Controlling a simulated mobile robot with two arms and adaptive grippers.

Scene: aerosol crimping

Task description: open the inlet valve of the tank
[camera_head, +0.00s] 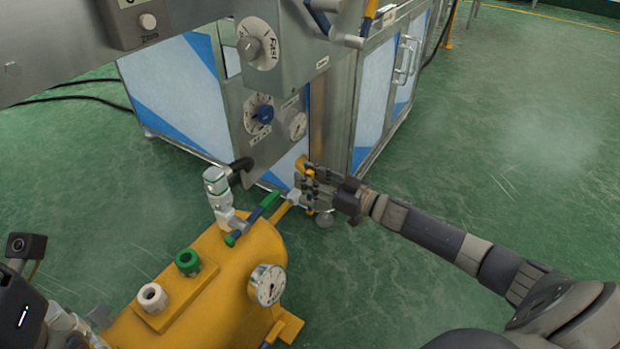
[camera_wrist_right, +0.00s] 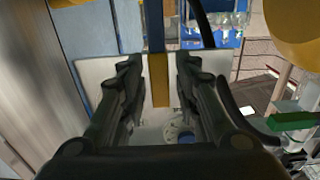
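The yellow tank (camera_head: 215,275) lies at the lower left of the head view. A valve with a green lever (camera_head: 262,212) sits at its far end, beside a metal fitting (camera_head: 218,190). My right gripper (camera_head: 303,185) is beyond that end, by the cabinet corner, with a yellow handle (camera_head: 302,162) at its fingertips. In the right wrist view, my right gripper's fingers (camera_wrist_right: 160,88) stand apart, with a yellow strip (camera_wrist_right: 160,92) between them and gaps on both sides. The fingers partly hide the valve body. At the lower left edge, dark parts of my left arm show; its fingers are unclear.
A pressure gauge (camera_head: 267,285) and two ports, green (camera_head: 188,262) and white (camera_head: 152,297), are on the tank. A metal machine with dials (camera_head: 258,112) overhangs behind it. The cabinet (camera_head: 378,90) stands close beyond my right gripper. Green floor at right is clear.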

